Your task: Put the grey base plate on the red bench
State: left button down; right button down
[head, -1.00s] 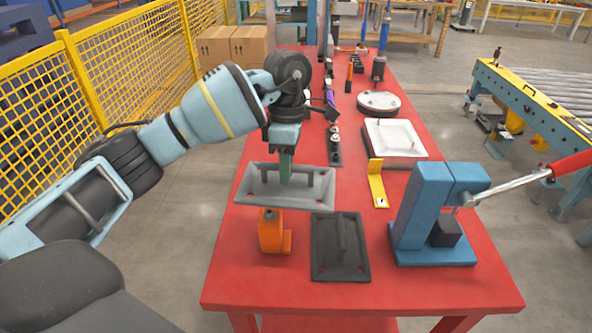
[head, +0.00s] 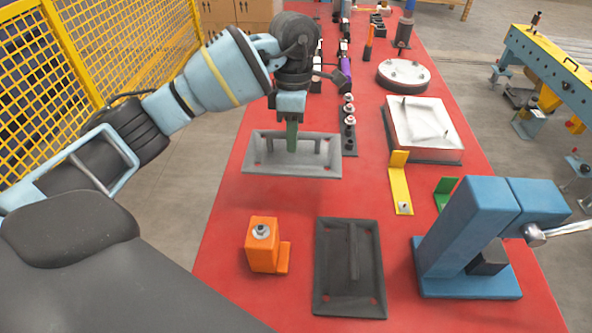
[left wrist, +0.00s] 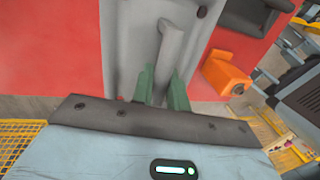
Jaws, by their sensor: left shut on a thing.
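The grey base plate (head: 262,163) is a shallow tray-like plate with a raised handle bar. My left gripper (head: 292,140) is shut on its handle and holds it roughly level over the red bench (head: 222,262); a gap beneath it seems to show. In the left wrist view the green fingers (left wrist: 163,88) grip the bar of the grey plate (left wrist: 132,45), with the red bench (left wrist: 50,55) beyond. My right gripper is not in view.
An orange bracket block (head: 262,245), a dark plate (head: 335,270) and a blue press (head: 465,235) stand nearer. A yellow bracket (head: 400,185), a white plate (head: 422,122) and a round flange (head: 403,74) lie to the right. Bare red surface lies left of the orange block.

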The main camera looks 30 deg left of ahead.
pick_arm(q)
notch_tip(320, 180, down, 5)
jog(key=shift+f, duration=2.35)
jog(key=shift+f, duration=0.1)
jog(key=c, duration=1.4)
grip_release()
jog(key=shift+o, duration=0.2)
jog(key=r, duration=0.4)
jog(key=w+r, duration=0.1)
jog(key=r, duration=0.3)
jog(key=w+a+r, duration=0.1)
jog(key=r, duration=0.3)
jog(key=shift+f, duration=0.1)
